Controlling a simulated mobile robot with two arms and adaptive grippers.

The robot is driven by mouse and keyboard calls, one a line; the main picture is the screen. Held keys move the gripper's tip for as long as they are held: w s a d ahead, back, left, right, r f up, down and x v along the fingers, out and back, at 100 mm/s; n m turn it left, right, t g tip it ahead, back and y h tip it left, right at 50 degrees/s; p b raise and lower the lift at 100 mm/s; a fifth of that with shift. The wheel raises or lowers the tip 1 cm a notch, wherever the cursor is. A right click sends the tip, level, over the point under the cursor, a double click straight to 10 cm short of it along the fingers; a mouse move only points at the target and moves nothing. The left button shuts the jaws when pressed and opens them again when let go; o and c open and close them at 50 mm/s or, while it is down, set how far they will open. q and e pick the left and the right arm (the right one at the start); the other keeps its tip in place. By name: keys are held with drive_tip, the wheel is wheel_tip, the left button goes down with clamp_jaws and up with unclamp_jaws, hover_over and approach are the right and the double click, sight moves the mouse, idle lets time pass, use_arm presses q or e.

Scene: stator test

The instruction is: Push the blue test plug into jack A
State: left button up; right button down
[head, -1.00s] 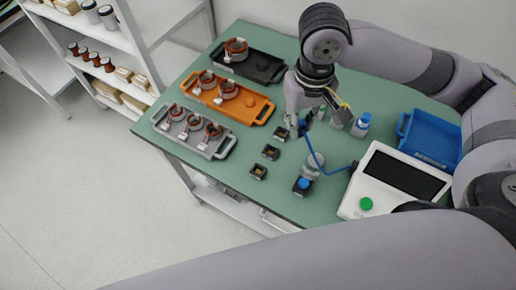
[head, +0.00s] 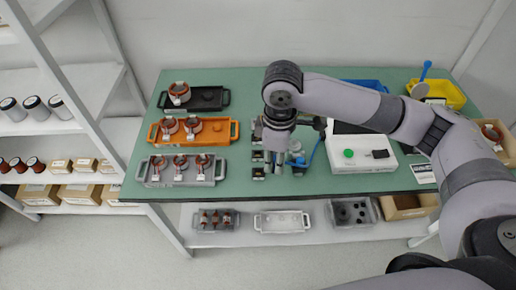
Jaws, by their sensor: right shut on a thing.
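My right gripper (head: 273,170) points down over the table, just right of a column of small dark blocks (head: 258,172). It is shut, and its fingers are small and partly hidden by my wrist. The blue cable (head: 313,151) runs from the white test box (head: 340,166) toward it. The blue plug itself is hidden at the gripper. No jack lettering is legible, so I cannot tell which one is jack A. My left gripper is out of view.
Grey (head: 150,178), orange (head: 233,132) and black (head: 226,98) trays with copper-wound rings stand at left. A small block with a blue top (head: 297,160) sits right of my gripper. A yellow bin (head: 452,95) is at back right. My arm crosses above the test box.

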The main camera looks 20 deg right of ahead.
drive_tip(key=w+f+n+b, duration=0.1)
drive_tip(key=w+f+n, duration=0.1)
drive_tip(key=n, duration=0.5)
drive_tip(key=w+a+f+n, duration=0.1)
drive_tip(key=w+f+n, duration=0.2)
drive_tip(key=f+n, duration=0.2)
drive_tip(key=w+f+n+b, duration=0.1)
drive_tip(key=w+f+n, duration=0.2)
drive_tip(key=n, duration=0.5)
drive_tip(key=shift+w+a+f+n+b, duration=0.1)
drive_tip(key=shift+a+f+n+b, duration=0.2)
drive_tip(key=shift+f+n+b, duration=0.1)
use_arm(q)
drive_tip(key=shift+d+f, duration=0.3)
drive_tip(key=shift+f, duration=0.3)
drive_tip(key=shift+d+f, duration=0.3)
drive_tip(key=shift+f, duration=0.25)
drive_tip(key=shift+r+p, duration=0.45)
drive_tip(key=shift+p, duration=0.1)
use_arm(e)
drive_tip(key=shift+r, duration=0.1)
drive_tip(key=shift+f, duration=1.1)
drive_tip(key=c, duration=1.4)
unclamp_jaws()
